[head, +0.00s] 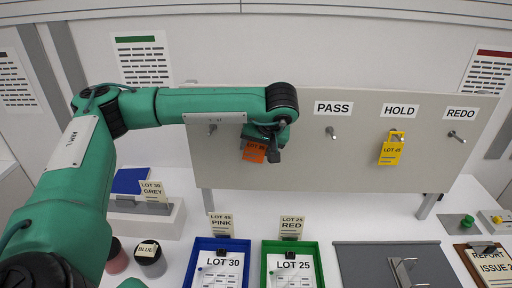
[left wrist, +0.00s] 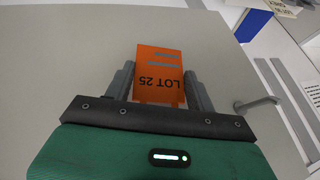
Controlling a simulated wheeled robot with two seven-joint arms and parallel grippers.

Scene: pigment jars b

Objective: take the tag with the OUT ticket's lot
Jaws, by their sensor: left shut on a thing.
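My left gripper (head: 268,152) is in front of the grey board (head: 300,165), left of the PASS peg. It is shut on an orange tag (head: 253,152). In the left wrist view the tag (left wrist: 160,75) sits between the two fingers (left wrist: 160,88) and reads LOT 25, upside down. Whether it still touches a peg is hidden. A yellow tag (head: 390,152) hangs on the HOLD peg. I see no readable OUT wording. My right gripper is not in view.
Bare pegs stick out under PASS (head: 331,133), under REDO (head: 456,137) and at the board's left (head: 212,130). Below stand a blue tray (head: 189,262), a green tray (head: 318,258), a dark grey mat (head: 365,262), a clipboard (head: 466,262) and jars (head: 151,262).

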